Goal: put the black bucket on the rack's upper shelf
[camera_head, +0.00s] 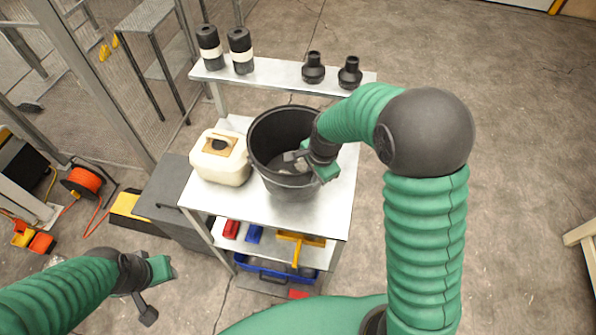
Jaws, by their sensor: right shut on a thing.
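The black bucket (270,174) stands upright on the rack's broad worktop (210,200), below and in front of the upper shelf (270,73). My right gripper (308,165) is shut on the bucket's right rim, with one finger inside and one outside. The arm hides part of that rim. Some grey matter shows at the bucket's bottom. The upper shelf carries two black-and-white cylinders (240,50) at left and two black necked pieces (313,67) at right. My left gripper (156,291) is open and empty over the floor at lower left.
A cream canister (221,158) with a tan patch stands just left of the bucket. Lower shelves hold red and blue items, a yellow tool (300,240) and a blue crate (270,270). A grey box (168,190) stands left of the rack.

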